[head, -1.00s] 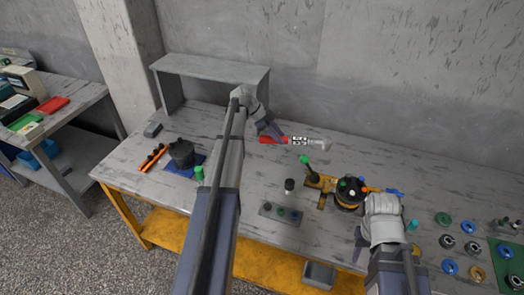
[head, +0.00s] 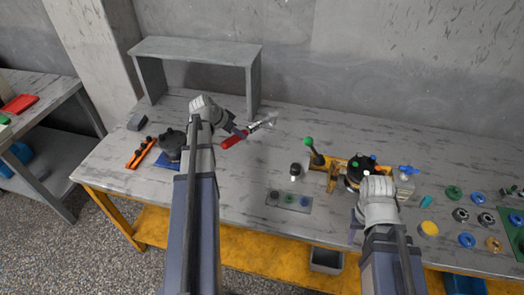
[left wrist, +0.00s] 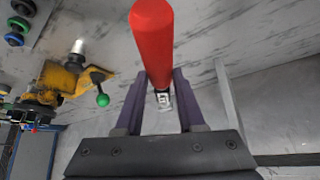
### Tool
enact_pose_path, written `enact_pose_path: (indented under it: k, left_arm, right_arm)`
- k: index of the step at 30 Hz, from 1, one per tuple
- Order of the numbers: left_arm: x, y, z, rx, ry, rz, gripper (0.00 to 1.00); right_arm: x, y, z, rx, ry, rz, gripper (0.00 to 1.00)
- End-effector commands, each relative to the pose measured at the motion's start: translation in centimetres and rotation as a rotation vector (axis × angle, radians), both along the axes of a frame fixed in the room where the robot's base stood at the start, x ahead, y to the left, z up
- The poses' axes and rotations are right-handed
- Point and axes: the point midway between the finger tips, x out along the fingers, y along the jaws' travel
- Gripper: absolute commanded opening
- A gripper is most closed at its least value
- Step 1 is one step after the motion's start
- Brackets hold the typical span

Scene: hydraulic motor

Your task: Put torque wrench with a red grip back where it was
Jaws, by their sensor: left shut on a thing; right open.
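The torque wrench (head: 235,139) with a red grip shows in the head view left of the middle, in front of the grey shelf's right leg. Its silver end points up and to the right. My left gripper (head: 241,132) is shut on it. In the left wrist view the red grip (left wrist: 152,45) rises between the two purple fingers (left wrist: 160,100), with the silver shaft partly hidden behind. Whether it touches the table is hard to tell. My right gripper (head: 357,230) is open, near the yellow-orange fixture; its fingers are mostly hidden by its wrist.
A grey shelf (head: 195,50) stands at the back left. A yellow-orange fixture (head: 331,178) with a green-knobbed lever and a dark motor (head: 361,170) is right of centre. A grey block (head: 289,201) with sockets lies in front. Several rings lie at the right. An orange rack (head: 141,153) is at the left.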

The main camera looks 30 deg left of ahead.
Motion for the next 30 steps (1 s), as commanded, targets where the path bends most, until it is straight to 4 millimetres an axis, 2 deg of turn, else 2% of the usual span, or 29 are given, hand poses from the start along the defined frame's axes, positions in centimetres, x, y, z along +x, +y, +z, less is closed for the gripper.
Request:
enact_pose_path:
  k: [1, 5, 11, 14, 24, 30]
  left_arm:
    - [-1.3, 0.3, -0.8, -0.004, -0.005, 0.059, 0.0]
    - [-2.2, 1.2, -1.0, -0.012, -0.01, 0.147, 0.0]
    - [-2.2, 1.5, -1.2, -0.014, -0.012, 0.162, 0.0]
    - [-2.2, 1.5, -2.0, -0.015, -0.011, 0.161, 0.0]
    - [-2.2, 1.4, -6.9, -0.014, -0.011, 0.159, 0.0]
    - [-2.2, 1.4, -7.2, -0.014, -0.011, 0.159, 0.0]
  right_arm:
    - [0.0, 0.0, -0.9, 0.0, 0.0, 0.0, 0.44]
    - [0.0, 0.0, -1.2, 0.0, 0.0, 0.0, 0.44]
    - [0.0, 0.0, -1.4, 0.0, 0.0, 0.0, 0.44]
    - [0.0, 0.0, -2.2, 0.0, 0.0, 0.0, 0.44]
    - [0.0, 0.0, -7.1, 0.0, 0.0, 0.0, 0.44]
    - [0.0, 0.0, -7.4, 0.0, 0.0, 0.0, 0.44]
